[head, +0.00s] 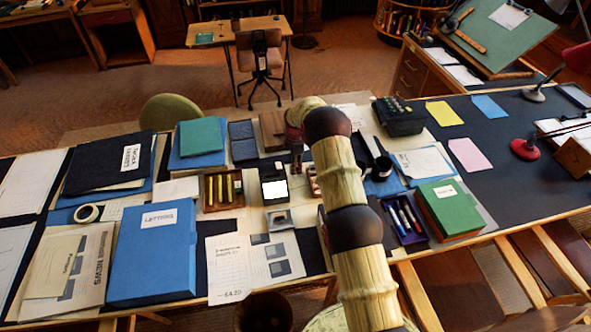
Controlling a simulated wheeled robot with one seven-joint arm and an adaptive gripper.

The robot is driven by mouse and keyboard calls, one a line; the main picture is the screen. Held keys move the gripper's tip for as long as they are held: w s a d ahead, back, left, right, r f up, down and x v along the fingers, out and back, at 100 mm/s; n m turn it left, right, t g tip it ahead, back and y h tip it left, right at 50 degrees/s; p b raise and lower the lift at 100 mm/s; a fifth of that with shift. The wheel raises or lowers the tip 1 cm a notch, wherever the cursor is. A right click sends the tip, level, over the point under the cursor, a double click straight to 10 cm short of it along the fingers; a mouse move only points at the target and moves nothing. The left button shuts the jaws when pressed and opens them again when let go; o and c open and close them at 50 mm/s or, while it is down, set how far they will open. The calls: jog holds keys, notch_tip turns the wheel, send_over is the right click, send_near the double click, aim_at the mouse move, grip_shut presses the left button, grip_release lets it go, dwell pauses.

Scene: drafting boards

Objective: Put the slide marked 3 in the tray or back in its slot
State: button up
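No slide with a readable 3 shows in the head view; marks this small cannot be read. A small grey square piece (279,219) lies on the table in front of a dark box with a bright white panel (274,190). A pale sheet with several dark squares (272,256) lies nearer the front edge. A wooden tray (223,206) holding several yellow pieces stands left of the bright panel. Another small wooden holder (314,182) is partly hidden by my arm. My gripper (296,168) seems to point down just behind the bright panel; its fingers are too small to judge.
Blue letters folder (150,255), tape roll (87,213) and papers crowd the left. A dark bin (265,312) is below the front edge.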

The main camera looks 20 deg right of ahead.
jog(key=shift+c, duration=0.8)
grip_shut()
jog(key=shift+r, duration=0.1)
